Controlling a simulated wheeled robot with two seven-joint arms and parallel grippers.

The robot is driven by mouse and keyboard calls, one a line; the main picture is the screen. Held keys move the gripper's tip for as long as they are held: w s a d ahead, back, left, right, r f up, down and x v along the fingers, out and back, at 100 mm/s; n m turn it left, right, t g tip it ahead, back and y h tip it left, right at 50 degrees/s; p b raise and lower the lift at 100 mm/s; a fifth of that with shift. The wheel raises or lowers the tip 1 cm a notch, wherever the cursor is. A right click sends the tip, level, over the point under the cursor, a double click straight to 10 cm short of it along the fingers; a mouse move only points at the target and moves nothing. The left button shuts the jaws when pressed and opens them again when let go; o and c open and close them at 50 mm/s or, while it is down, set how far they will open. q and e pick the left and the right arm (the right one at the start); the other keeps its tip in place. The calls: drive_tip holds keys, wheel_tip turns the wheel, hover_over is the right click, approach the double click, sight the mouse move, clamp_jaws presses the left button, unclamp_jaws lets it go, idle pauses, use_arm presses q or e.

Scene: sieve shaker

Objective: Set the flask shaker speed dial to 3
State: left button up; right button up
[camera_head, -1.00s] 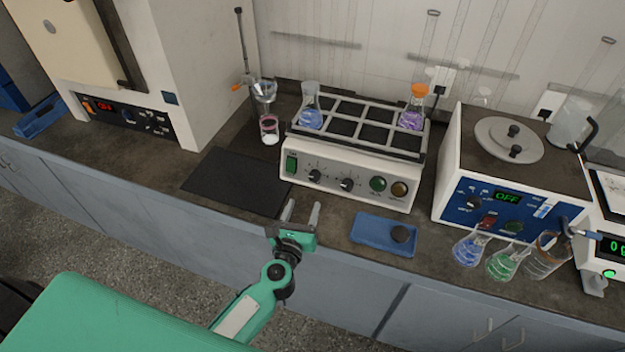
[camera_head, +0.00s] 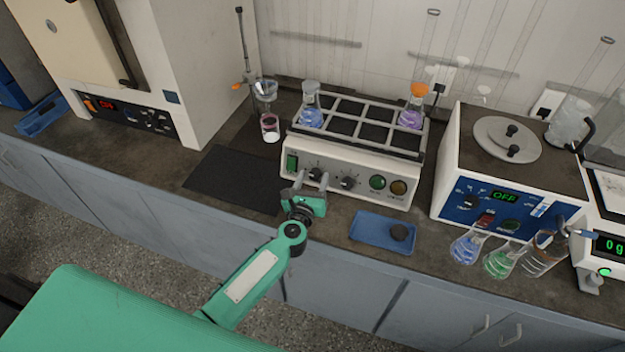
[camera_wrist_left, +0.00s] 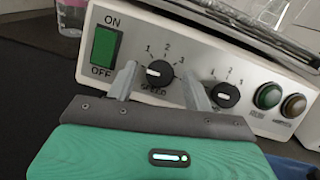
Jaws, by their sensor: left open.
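The flask shaker (camera_head: 350,160) is a white box with a rack on top, on the bench. Its speed dial (camera_wrist_left: 160,73) is a black knob labelled SPEED, with 1, 2 and 3 around it; it also shows in the head view (camera_head: 316,174). In the left wrist view the dial's white mark points left, below the 1. My left gripper (camera_head: 311,181) is open in front of the panel. In the left wrist view its fingers stand on either side of the dial; I cannot tell if they touch it.
A second black knob (camera_wrist_left: 226,95) sits right of the speed dial, close to the right finger. A green ON/OFF switch (camera_wrist_left: 104,53) is on the left. A blue tray (camera_head: 375,236) lies in front of the shaker. Flasks (camera_head: 311,118) stand in the rack.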

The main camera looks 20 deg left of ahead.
use_arm(q)
drive_tip(key=c, duration=1)
